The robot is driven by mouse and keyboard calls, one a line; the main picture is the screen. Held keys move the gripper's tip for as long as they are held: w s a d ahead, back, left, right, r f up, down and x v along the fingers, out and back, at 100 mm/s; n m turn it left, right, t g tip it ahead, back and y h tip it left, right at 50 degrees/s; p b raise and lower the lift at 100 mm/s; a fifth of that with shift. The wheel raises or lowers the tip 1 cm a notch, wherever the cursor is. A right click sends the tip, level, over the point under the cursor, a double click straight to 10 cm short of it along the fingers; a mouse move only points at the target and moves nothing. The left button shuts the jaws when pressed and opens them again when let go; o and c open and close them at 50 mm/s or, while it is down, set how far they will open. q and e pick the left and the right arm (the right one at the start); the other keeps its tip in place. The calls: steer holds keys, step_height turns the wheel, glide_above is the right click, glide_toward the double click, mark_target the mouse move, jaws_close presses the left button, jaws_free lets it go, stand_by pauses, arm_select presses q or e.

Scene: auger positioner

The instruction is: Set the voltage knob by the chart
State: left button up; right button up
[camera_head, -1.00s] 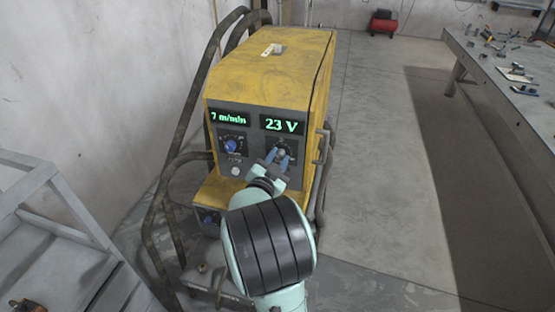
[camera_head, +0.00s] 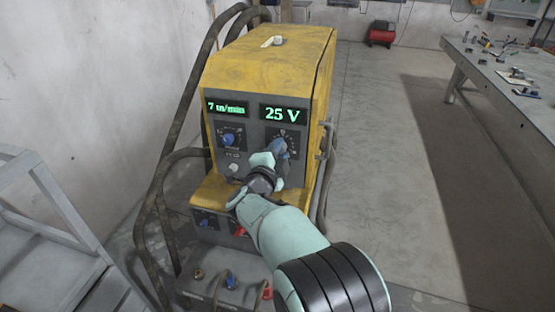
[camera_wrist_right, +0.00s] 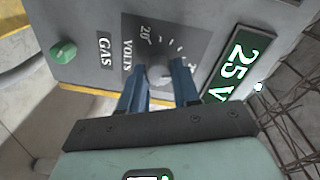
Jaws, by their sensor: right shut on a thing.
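The yellow welding machine (camera_head: 262,68) stands ahead of me, with its grey control panel facing me. Its right display (camera_head: 283,114) reads 25 V. The voltage knob (camera_wrist_right: 158,70) sits below that display, on a dark dial plate marked VOLTS with a scale. My right gripper (camera_wrist_right: 160,80) is shut on the voltage knob, with one blue finger on each side. In the head view my right gripper (camera_head: 279,148) covers most of the knob. My left gripper is not in view. No chart can be made out in these frames.
The left display (camera_head: 226,107) reads 7 m/min, above a blue knob (camera_head: 229,139). Cables run along the machine's left. A workbench (camera_head: 480,60) with tools stands right; the floor between is clear.

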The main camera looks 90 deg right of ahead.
steer(key=shift+m+b, duration=0.75)
steer(key=shift+m, duration=0.25)
steer(key=o, duration=1.1)
steer(key=shift+c, duration=0.2)
steer(key=p+v, duration=0.1)
steer(key=v, duration=1.2)
steer(key=shift+a, duration=0.2)
steer(key=shift+r, duration=0.1)
